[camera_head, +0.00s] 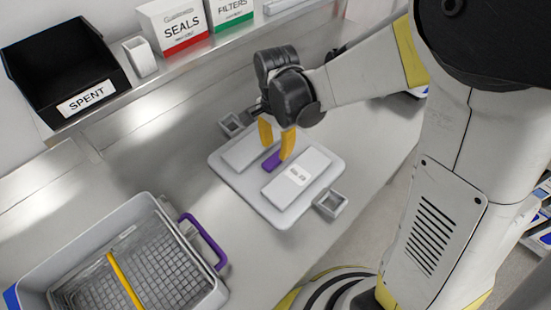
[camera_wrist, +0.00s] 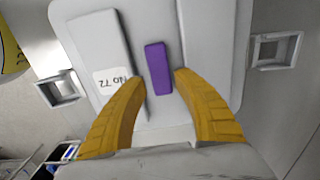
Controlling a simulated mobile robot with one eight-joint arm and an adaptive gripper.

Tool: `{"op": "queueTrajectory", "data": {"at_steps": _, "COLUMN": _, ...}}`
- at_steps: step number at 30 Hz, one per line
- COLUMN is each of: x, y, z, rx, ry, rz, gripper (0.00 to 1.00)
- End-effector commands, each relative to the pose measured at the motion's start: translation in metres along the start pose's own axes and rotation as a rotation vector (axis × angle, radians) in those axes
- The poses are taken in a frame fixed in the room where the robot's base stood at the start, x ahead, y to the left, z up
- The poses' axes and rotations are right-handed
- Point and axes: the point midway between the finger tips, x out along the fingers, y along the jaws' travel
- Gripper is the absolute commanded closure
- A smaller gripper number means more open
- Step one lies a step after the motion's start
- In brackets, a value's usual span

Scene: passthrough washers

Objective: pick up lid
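The lid (camera_head: 228,172) is a pale grey plate with two raised light panels and a purple handle (camera_head: 271,162) between them. It lies flat on the counter and also shows in the wrist view (camera_wrist: 215,40), with a label reading "No 72". My gripper (camera_head: 277,147) points down over the handle with its two yellow fingers apart. In the wrist view the fingertips (camera_wrist: 160,78) stand to either side of the purple handle (camera_wrist: 158,68), with gaps between. I cannot tell how far above the handle the fingertips are.
Small grey square brackets (camera_head: 331,204) sit at the lid's sides. A grey basket (camera_head: 150,205) with a purple handle and yellow divider stands at lower left. A shelf behind holds a black SPENT bin (camera_head: 65,65), a SEALS box (camera_head: 173,25) and a FILTERS box (camera_head: 230,12).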

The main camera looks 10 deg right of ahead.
Motion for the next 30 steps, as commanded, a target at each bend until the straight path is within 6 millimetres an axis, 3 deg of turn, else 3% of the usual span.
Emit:
{"op": "queueTrajectory", "data": {"at_steps": 8, "x": 0.044, "y": 0.0, "z": 0.002, "rx": 0.0, "ry": 0.0, "rz": 0.0, "gripper": 0.64}}
{"op": "queueTrajectory", "data": {"at_steps": 16, "x": 0.046, "y": 0.001, "z": 0.002, "rx": -0.001, "ry": 0.0, "rz": 0.0, "gripper": 0.65}}
{"op": "queueTrajectory", "data": {"at_steps": 19, "x": 0.046, "y": 0.001, "z": 0.002, "rx": -0.001, "ry": 0.0, "rz": 0.0, "gripper": 0.96}}
{"op": "queueTrajectory", "data": {"at_steps": 20, "x": 0.046, "y": 0.001, "z": 0.002, "rx": -0.001, "ry": 0.0, "rz": 0.0, "gripper": 1.0}}
{"op": "queueTrajectory", "data": {"at_steps": 30, "x": 0.046, "y": 0.001, "z": 0.002, "rx": -0.001, "ry": 0.0, "rz": 0.0, "gripper": 1.0}}
